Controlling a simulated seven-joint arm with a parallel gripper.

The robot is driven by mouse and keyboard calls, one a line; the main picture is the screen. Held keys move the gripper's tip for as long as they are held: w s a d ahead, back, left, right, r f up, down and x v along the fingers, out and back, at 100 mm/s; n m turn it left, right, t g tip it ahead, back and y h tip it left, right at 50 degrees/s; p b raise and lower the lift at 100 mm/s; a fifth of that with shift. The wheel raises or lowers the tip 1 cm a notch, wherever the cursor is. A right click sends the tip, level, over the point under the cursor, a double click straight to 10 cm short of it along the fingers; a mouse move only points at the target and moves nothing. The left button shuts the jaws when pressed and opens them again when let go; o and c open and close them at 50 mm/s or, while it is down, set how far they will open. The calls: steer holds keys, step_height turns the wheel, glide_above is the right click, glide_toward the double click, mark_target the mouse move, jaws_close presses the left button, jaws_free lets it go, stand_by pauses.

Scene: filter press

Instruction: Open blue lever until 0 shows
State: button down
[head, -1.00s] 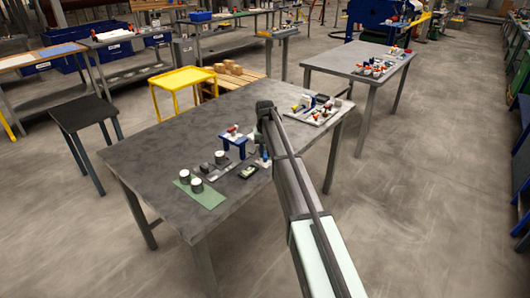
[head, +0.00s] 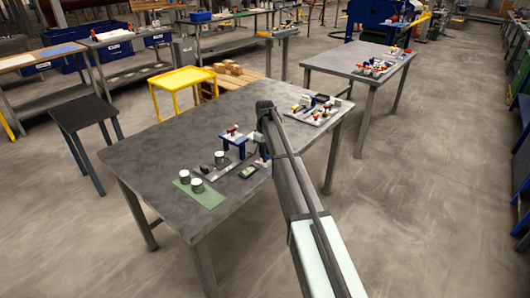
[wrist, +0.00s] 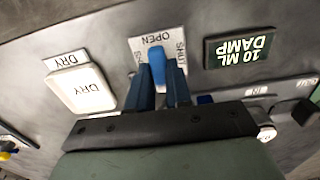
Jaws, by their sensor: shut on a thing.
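The blue lever (wrist: 157,66) stands up between the two dark blue fingers of my gripper (wrist: 159,88) in the wrist view. The fingers are shut on it. Behind it is a white label plate (wrist: 151,41) with OPEN above the lever and SHUT to its right. A dark display (wrist: 239,46) to the right reads "10 ML DAMP"; its picture is upside down. In the head view my gripper (head: 265,150) is down at the table's right part, and my arm hides most of the lever there.
A white block marked DRY (wrist: 84,90) sits left of the lever. In the head view a green mat (head: 208,198) with white-topped cylinders and a blue stand (head: 232,140) lie left of my gripper. A tray of small parts (head: 322,116) lies behind. The table's left (head: 145,150) is clear.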

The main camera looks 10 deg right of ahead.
stand_by(0.6)
steer(key=c, duration=1)
jaws_free()
steer(key=shift+c, duration=0.2)
steer(key=shift+r, duration=0.1)
step_height(320, 180, up, 14)
